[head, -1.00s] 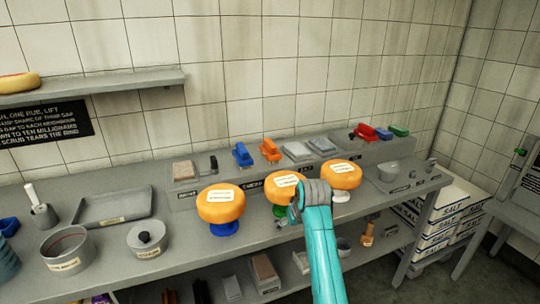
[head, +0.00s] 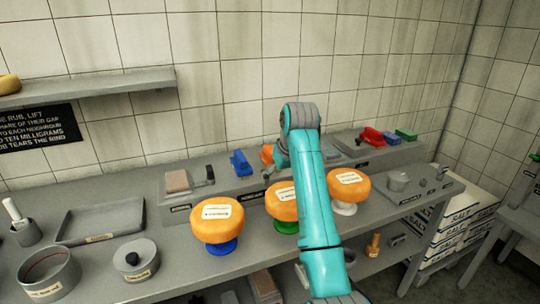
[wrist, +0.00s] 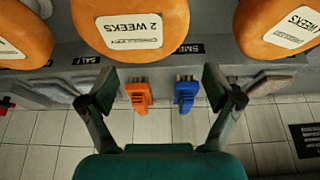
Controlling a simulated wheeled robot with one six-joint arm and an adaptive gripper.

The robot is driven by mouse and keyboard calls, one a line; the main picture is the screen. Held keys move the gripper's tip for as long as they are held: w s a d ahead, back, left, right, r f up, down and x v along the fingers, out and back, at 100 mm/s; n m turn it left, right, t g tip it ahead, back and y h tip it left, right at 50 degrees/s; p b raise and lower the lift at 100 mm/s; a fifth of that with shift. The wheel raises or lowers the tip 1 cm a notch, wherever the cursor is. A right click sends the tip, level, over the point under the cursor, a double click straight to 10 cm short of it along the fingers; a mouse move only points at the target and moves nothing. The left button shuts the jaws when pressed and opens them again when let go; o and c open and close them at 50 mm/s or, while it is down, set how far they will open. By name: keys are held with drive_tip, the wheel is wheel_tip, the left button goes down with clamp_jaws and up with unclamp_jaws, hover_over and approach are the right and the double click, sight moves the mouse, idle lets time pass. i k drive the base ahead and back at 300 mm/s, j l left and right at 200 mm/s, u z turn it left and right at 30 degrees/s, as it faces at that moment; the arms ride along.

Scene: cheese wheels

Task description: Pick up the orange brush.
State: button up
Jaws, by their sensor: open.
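The orange brush (head: 267,153) stands on the raised back ledge in the head view, partly hidden by my arm. In the wrist view the orange brush (wrist: 139,97) lies between my fingers, left of centre, beside a blue brush (wrist: 186,96). My gripper (wrist: 159,83) is open and empty, its two fingers spread wide around both brushes in the picture. I cannot tell its exact height over them. The blue brush (head: 240,163) stands left of the orange one in the head view.
Three orange cheese wheels on stands line the bench front: left (head: 217,219), middle (head: 283,201), right (head: 349,186). Red (head: 371,136), blue (head: 390,138) and green (head: 406,134) items sit further right on the ledge. A tray (head: 100,215) and pots stand left.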

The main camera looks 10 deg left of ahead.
sight(266, 157)
drive_tip(key=i+j, duration=0.2)
drive_tip(key=i, duration=0.2)
drive_tip(key=i+j, duration=0.2)
drive_tip(key=i, duration=0.25)
